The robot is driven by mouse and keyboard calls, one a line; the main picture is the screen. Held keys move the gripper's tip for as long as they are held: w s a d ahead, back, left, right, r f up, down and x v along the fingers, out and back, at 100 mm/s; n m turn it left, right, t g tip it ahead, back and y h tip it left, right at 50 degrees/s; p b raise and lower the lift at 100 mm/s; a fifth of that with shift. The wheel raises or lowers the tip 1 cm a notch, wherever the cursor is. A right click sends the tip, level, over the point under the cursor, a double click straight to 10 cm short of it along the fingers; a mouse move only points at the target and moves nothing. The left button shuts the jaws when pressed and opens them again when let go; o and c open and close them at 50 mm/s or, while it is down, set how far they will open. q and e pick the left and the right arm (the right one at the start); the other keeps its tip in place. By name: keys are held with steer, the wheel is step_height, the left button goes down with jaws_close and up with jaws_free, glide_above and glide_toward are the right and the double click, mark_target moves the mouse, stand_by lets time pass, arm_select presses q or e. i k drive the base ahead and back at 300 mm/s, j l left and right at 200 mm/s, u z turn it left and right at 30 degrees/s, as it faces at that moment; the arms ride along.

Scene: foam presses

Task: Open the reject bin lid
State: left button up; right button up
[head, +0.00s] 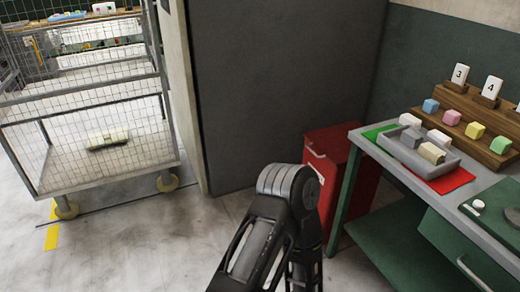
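The red reject bin (362,190) stands on the floor between the dark grey panel and the green-legged bench. Its red lid (333,141) appears shut, lying flat on top.
The bench (487,184) at the right holds a grey tray (448,162) of foam blocks and a wooden stepped rack (478,112) with coloured blocks. A wire cage trolley (160,150) stands at the left. The dark grey panel (275,80) rises behind. Floor between trolley and arm is clear.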

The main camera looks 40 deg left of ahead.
mark_target(333, 142)
steer(key=u, duration=1.1)
steer(key=i+j+z, duration=0.35)
steer(key=i+j, duration=0.15)
steer(key=i+j+z, duration=0.2)
steer(key=j, duration=0.15)
steer(key=i+j+z, duration=0.15)
steer(key=j, duration=0.2)
steer(key=i+j+z, duration=0.2)
steer(key=j, duration=0.2)
steer(key=i+j+z, duration=0.15)
steer(key=j, duration=0.25)
steer(key=i, duration=0.05)
